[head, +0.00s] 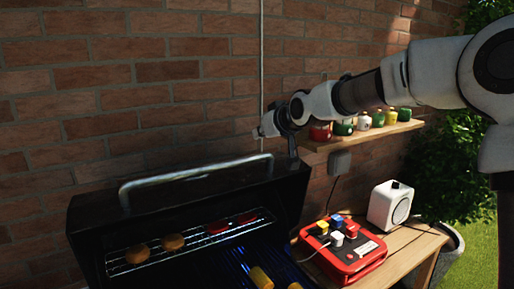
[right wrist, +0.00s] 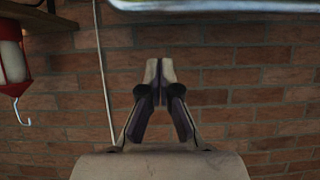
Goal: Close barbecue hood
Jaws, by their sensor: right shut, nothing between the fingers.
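The black barbecue hood (head: 286,190) stands raised behind the grill in the head view. Its bent silver handle (head: 195,174) runs along the top. My right gripper (head: 260,131) is small and dim above the handle's right end, in front of the wall. In the right wrist view, the fingers of my right gripper (right wrist: 158,66) meet at their tips with nothing between them. That view seems upside down; the handle (right wrist: 215,6) crosses its top edge, apart from the fingertips. My left gripper is not in view.
Patties (head: 173,242) lie on the raised rack, with corn (head: 261,278) below. A red case (head: 345,257) and white speaker (head: 391,205) stand on the side table (head: 413,255). A shelf (head: 365,134) with jars juts from the brick wall (head: 130,110) beside my arm.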

